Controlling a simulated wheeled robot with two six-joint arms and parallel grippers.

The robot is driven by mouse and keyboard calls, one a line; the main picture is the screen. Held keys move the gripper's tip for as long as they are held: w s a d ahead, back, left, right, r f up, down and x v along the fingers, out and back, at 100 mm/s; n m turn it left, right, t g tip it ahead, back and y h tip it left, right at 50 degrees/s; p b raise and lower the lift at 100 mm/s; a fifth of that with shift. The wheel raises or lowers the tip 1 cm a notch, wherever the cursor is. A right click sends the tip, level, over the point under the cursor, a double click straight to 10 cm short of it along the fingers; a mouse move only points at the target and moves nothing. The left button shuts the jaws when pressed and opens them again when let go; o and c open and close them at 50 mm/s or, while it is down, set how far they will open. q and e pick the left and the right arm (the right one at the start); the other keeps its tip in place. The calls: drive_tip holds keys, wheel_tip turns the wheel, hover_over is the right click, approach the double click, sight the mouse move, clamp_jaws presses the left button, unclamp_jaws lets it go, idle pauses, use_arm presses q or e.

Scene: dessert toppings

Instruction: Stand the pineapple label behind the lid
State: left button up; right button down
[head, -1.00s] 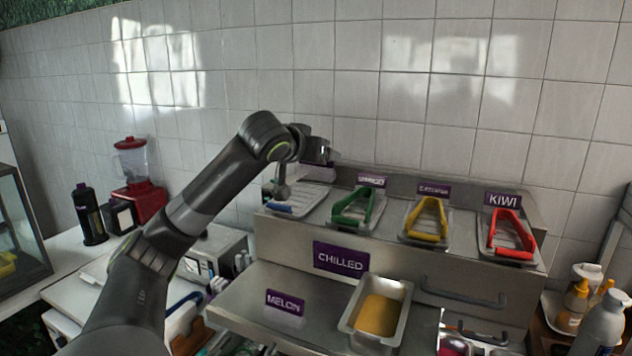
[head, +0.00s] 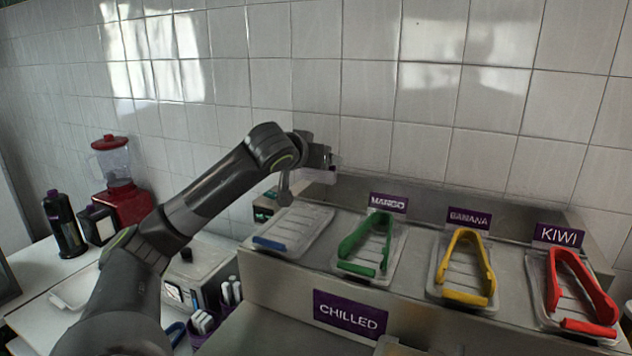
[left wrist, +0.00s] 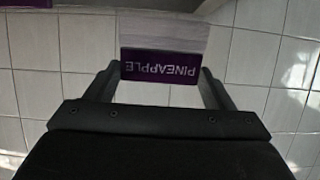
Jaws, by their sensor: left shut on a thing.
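The purple pineapple label (left wrist: 160,66) shows upside down between the fingertips in the left wrist view, with a pale clear part above its printed face. My left gripper (head: 318,158) is shut on it, above the back left of the steel counter. In the head view the label (head: 318,175) is a pale strip under the gripper, its print unreadable. The clear lid with the blue front edge (head: 292,232) lies at the left end of the row of lids, in front of and below the gripper. My right gripper is not in view.
Mango (head: 388,203), banana (head: 468,219) and kiwi (head: 558,236) labels stand behind lids with green (head: 376,246), yellow (head: 466,268) and red (head: 580,292) tongs. A raised steel back edge and tiled wall lie behind. A red blender (head: 120,180) stands left.

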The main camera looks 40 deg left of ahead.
sight(315, 181)
use_arm(q)
drive_tip(key=shift+a+f, duration=0.15)
drive_tip(key=shift+f, duration=0.45)
drive_tip(key=shift+w+a+f, duration=0.1)
drive_tip(key=shift+w+f, duration=0.1)
drive_tip(key=shift+f, duration=0.15)
wheel_tip(315, 181, down, 4)
drive_tip(key=shift+r+p, duration=0.15)
drive_tip(key=shift+p, duration=0.5)
drive_tip(key=shift+f, duration=0.45)
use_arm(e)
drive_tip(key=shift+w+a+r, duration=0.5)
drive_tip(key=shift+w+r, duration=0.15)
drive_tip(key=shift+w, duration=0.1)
use_arm(q)
drive_tip(key=shift+f, duration=0.15)
